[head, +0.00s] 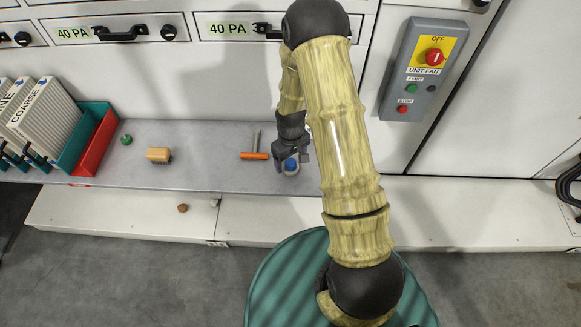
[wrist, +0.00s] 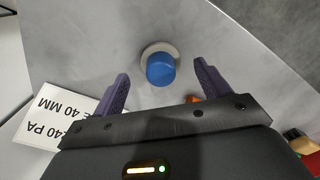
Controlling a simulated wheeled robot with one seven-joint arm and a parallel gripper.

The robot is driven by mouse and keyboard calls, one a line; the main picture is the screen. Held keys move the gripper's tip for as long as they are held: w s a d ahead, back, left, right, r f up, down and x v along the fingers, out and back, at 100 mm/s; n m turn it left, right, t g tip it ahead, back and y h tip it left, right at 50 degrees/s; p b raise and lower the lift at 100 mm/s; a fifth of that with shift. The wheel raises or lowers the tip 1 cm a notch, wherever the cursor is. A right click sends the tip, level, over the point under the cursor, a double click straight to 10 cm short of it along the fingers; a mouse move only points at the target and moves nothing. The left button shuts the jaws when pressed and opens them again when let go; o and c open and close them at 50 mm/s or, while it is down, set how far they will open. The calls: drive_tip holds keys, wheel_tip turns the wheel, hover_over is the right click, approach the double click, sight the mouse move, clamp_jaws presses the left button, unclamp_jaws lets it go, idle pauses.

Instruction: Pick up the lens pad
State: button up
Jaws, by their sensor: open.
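A short blue cylinder on a pale round disc, which looks like the lens pad (head: 291,165), stands on the grey shelf below my gripper. In the wrist view the lens pad (wrist: 160,69) appears between and just beyond the fingertips. My gripper (head: 292,160) is open, with a dark purple finger on either side of the blue part. Both fingers of my gripper (wrist: 161,72) look clear of it in the wrist view. The height gap is hard to judge, and my gripper partly covers the pad in the head view.
An orange-handled tool (head: 254,155) lies just left of the pad. A wooden-backed brush (head: 158,155) and a small green item (head: 126,140) are further left, near a red bin (head: 96,148). A grey control box (head: 423,70) hangs at right. The shelf between brush and tool is clear.

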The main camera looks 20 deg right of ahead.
wheel_tip(320, 180, down, 3)
drive_tip(key=shift+r, duration=0.1)
idle(0.5)
drive_tip(key=c, duration=1.1)
